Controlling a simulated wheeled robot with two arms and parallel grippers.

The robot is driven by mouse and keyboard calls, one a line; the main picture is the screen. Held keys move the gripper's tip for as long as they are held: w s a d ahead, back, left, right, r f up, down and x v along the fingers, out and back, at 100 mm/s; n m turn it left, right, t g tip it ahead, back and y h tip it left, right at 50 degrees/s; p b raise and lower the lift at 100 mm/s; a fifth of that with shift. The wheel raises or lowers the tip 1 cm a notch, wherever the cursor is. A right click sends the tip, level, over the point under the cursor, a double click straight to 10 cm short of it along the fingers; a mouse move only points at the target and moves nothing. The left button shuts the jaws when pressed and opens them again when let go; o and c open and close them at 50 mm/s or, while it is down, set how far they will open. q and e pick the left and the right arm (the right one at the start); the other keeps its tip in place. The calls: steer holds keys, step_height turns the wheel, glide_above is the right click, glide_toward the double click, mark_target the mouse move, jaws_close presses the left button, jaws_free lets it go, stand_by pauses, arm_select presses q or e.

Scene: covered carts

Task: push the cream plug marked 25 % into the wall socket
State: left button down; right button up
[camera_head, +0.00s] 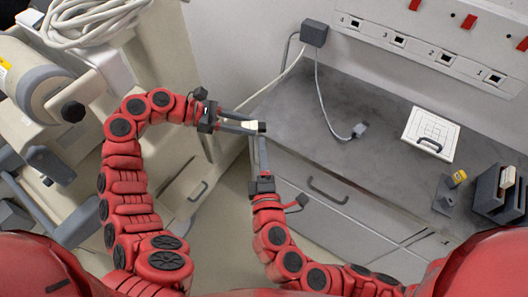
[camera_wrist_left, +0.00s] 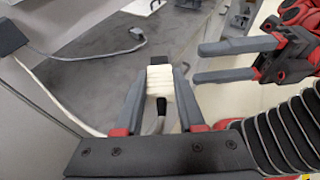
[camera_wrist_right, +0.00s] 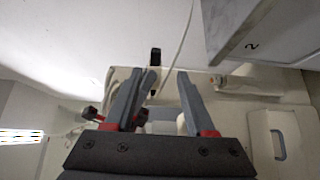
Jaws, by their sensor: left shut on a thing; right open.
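My left gripper (camera_head: 247,126) is shut on a cream plug (camera_head: 236,124), held in the air in front of the grey counter. In the left wrist view the plug (camera_wrist_left: 160,83) has a ribbed cream body with a dark far end and a cable below. No marking on it can be read. My right gripper (camera_head: 257,140) is open, its fingers beside and just below the left fingertips; it also shows empty at the right of the left wrist view (camera_wrist_left: 198,64). The wall socket strip (camera_head: 420,50) has several numbered outlets and is well apart from the plug, at the upper right.
A grey box (camera_head: 314,33) on the wall has cables; one ends in a grey plug (camera_head: 360,130) on the counter (camera_head: 375,170). A white board (camera_head: 431,134), a yellow item (camera_head: 458,177) and a dark holder (camera_head: 488,195) stand to the right. A cart (camera_head: 150,50) is at left.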

mark_target(262, 124)
steer(key=w, duration=1.1)
steer(key=shift+w+a+r, duration=0.15)
steer(key=shift+w+r, duration=0.1)
steer(key=shift+w, duration=0.15)
steer(key=shift+f, duration=0.1)
jaws_close()
arm_select(q)
steer(key=shift+c, duration=2.2)
jaws_free()
steer(key=shift+a, duration=0.1)
